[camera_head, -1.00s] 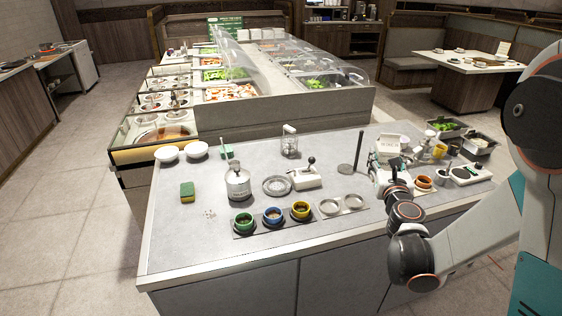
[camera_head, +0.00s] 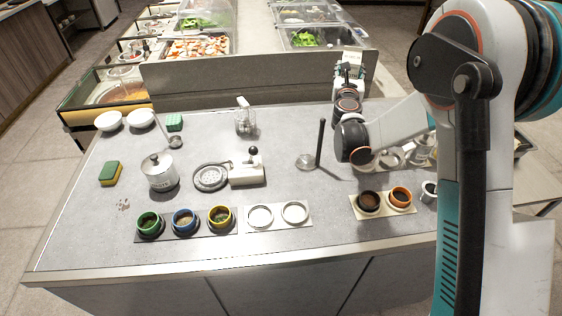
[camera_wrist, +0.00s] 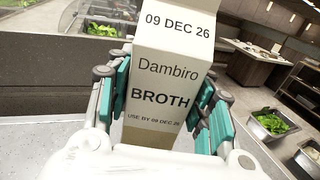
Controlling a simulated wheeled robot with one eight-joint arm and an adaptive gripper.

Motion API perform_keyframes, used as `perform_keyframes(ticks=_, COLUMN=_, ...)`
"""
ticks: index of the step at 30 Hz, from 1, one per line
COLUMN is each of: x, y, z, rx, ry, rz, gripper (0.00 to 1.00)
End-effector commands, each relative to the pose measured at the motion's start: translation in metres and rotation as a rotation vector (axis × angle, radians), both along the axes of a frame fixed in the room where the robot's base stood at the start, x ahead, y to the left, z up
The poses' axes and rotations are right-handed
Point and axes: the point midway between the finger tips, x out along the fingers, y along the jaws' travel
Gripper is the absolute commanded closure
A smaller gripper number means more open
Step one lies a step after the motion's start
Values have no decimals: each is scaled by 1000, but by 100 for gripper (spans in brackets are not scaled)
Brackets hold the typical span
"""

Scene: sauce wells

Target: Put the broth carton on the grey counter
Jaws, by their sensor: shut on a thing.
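The broth carton (camera_wrist: 165,85) is white, labelled "Dambiro BROTH", and fills the middle of the wrist view. My gripper (camera_wrist: 165,108) is shut on it, with a teal-padded finger on each side. In the head view the carton (camera_head: 353,58) shows small beyond my gripper (camera_head: 349,75), near the counter's far edge and partly hidden by the arm. It looks raised and close to upright; its base is hidden in the wrist view. The grey counter (camera_head: 295,130) spreads below, with bare surface at its middle back.
A black upright rod on a round base (camera_head: 320,145) stands near my arm. Colored sauce cups (camera_head: 184,222) line the front. A low wall (camera_head: 250,80) borders the back.

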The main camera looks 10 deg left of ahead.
Motion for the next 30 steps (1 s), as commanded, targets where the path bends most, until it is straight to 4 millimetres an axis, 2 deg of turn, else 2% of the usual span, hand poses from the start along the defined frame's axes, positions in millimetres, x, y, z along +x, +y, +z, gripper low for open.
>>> perform_keyframes(ticks=1, x=17, y=30, z=-1, rx=0, ry=0, rz=0, gripper=93)
perform_keyframes(ticks=6, x=50, y=97, z=2, rx=-1, ry=1, rz=-29, gripper=93)
perform_keyframes(ticks=9, x=59, y=125, z=4, rx=-1, ry=1, rz=-42, gripper=93)
perform_keyframes(ticks=12, x=64, y=142, z=5, rx=-1, ry=1, rz=-51, gripper=93)
perform_keyframes(ticks=17, x=66, y=150, z=-8, rx=-1, ry=1, rz=-56, gripper=93)
perform_keyframes(ticks=30, x=66, y=150, z=-110, rx=-1, ry=1, rz=-55, gripper=93)
